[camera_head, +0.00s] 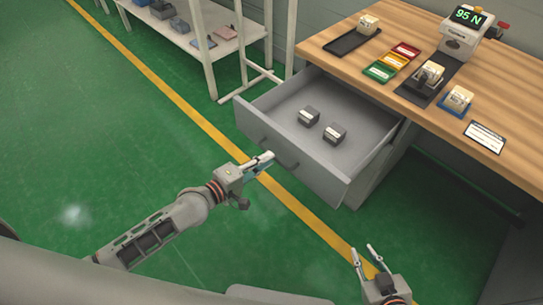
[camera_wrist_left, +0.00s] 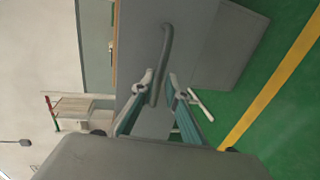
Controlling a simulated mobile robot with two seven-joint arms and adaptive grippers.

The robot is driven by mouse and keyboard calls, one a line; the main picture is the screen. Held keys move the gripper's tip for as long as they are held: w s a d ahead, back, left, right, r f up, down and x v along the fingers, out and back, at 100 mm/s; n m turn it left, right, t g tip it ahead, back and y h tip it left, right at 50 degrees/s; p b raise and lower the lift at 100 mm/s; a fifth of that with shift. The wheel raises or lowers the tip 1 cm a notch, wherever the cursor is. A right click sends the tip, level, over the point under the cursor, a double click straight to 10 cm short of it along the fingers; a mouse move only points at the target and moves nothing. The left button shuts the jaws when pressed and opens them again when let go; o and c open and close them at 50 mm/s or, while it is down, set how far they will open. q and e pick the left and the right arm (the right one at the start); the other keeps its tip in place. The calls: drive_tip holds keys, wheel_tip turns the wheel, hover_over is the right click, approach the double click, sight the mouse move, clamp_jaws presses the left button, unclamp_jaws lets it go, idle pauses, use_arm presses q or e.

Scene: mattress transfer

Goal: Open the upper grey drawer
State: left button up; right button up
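The upper grey drawer (camera_head: 345,185) is pulled out under the wooden worktop in the head view, with its inside showing. Its bar handle (camera_wrist_left: 165,62) is on the drawer front in the left wrist view. My left gripper (camera_head: 268,160) is in front of the drawer face, close to the handle. In the wrist view its fingers (camera_wrist_left: 160,82) are apart, with the lower handle end between them in the picture; I cannot tell whether they touch it. My right gripper (camera_head: 366,252) is open and empty, low in the head view, away from the drawer.
Two small grey boxes (camera_head: 309,116) (camera_head: 334,133) lie in the drawer. The wooden worktop (camera_head: 400,30) holds a scale reading 95 N, trays and coloured cards. A white shelf (camera_head: 215,45) stands at the back left. The green floor (camera_head: 80,130) at left is clear.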

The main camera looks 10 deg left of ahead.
use_arm(q)
drive_tip(key=v, duration=0.8)
drive_tip(key=shift+s+a, duration=0.2)
drive_tip(key=shift+s, duration=0.05)
